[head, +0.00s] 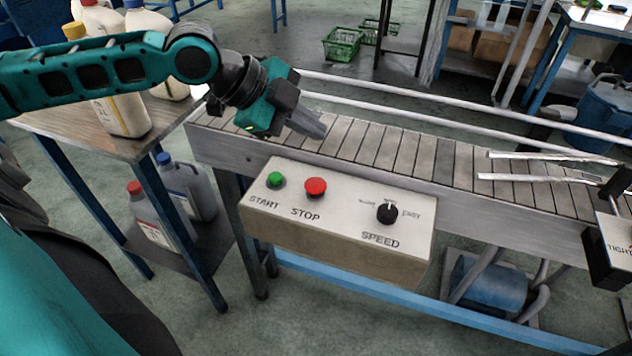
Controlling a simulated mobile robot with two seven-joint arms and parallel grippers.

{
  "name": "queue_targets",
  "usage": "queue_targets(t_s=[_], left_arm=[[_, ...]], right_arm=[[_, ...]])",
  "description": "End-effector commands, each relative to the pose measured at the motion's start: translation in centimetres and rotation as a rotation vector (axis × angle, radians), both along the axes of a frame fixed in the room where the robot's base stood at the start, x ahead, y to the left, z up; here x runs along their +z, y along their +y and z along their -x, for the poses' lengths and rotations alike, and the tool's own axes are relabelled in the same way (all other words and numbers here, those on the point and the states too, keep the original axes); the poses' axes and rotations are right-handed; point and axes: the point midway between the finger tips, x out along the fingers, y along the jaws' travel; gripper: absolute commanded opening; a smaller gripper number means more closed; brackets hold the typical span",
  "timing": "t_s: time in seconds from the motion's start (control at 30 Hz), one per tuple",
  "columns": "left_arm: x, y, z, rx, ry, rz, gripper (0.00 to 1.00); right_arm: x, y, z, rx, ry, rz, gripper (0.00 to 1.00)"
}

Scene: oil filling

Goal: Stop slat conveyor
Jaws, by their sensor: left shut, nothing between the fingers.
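The slat conveyor (420,157) runs across the view from the left middle to the right edge, its slats bare in the part I see. A control box (345,221) on its near side carries a green START button (276,180), a red STOP button (315,187) and a black SPEED knob (388,213). My left gripper (318,128) is shut and empty. In the picture it is above the STOP button, over the conveyor's left end, and apart from the buttons. My right gripper is not in view.
A wooden table (150,149) at the left holds several jugs, with more jugs (188,188) on its lower shelf. Metal guide rails (540,179) lie over the conveyor at the right. Green baskets (343,43) stand on the floor behind. Space in front of the box looks free.

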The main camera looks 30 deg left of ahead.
Motion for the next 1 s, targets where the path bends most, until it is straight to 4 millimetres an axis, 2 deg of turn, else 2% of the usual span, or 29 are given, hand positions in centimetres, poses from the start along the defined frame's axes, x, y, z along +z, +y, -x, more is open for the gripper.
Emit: queue_targets(t_s=[0.6, 0.67, 0.77, 1.0], left_arm=[[-6.1, 0.0, 0.0, 0.0, -0.001, 0.0, 0.0], [-6.6, 0.0, 0.0, 0.0, -0.001, 0.0, 0.0], [-7.5, 0.0, 0.0, 0.0, 0.002, 0.0, 0.0], [-8.6, 0.0, 0.0, 0.0, 0.0, 0.0, 0.0]], right_arm=[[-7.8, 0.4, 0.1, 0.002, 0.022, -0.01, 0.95], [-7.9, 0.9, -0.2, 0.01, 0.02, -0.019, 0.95], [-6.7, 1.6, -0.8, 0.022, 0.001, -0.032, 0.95], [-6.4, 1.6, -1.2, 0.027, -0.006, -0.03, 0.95]])
